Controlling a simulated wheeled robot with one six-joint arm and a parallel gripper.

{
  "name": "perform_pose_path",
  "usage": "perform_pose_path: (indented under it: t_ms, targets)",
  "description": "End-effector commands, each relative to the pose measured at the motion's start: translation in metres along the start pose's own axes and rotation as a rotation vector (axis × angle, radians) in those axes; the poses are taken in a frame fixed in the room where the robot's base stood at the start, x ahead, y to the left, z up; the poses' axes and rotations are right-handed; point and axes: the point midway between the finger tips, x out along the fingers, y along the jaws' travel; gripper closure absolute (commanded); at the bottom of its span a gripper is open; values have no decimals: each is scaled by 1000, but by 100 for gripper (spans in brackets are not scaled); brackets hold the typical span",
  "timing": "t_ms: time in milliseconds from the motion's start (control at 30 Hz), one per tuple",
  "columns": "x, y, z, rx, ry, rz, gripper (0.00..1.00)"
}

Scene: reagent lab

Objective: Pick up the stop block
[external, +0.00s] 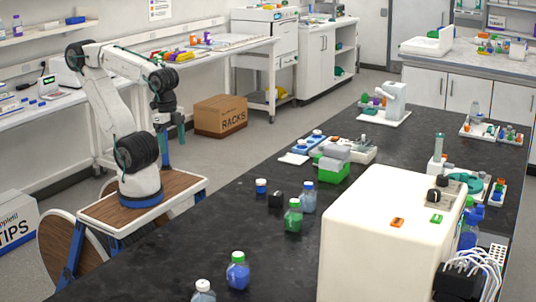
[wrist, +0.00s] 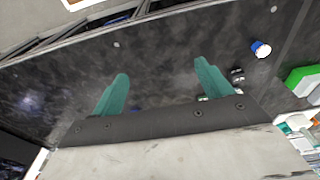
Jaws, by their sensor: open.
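In the wrist view the black block (wrist: 237,74) is just right of my right fingertip, partly hidden by that finger. The vial (wrist: 261,49) lies farther right. My gripper (external: 171,137) hangs above the near edge of the bench, well left of the block in the external view. Its teal fingers are apart in the wrist view (wrist: 162,85), with only bare dark surface showing between the tips.
A large white machine (external: 375,235) stands to the right. The bench's left part is mostly clear, with two bottles at the front.

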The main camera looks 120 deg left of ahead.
Motion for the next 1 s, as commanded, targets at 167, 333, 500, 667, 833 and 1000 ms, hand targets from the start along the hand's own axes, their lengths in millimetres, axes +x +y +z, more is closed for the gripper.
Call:
perform_pose_path:
  t_ms: [167, 333, 500, 667, 833, 1000]
  targets:
    - [0, 0, 0, 0, 0, 0, 22]
    - [0, 0, 0, 0, 0, 0, 29]
    - [0, 0, 0, 0, 0, 0, 29]
    - [-1, -2, -8, -47, -27, 15, 29]
    - [0, -10, -40, -242, -134, 90, 29]
    - [9, -32, -87, -508, -264, 200, 29]
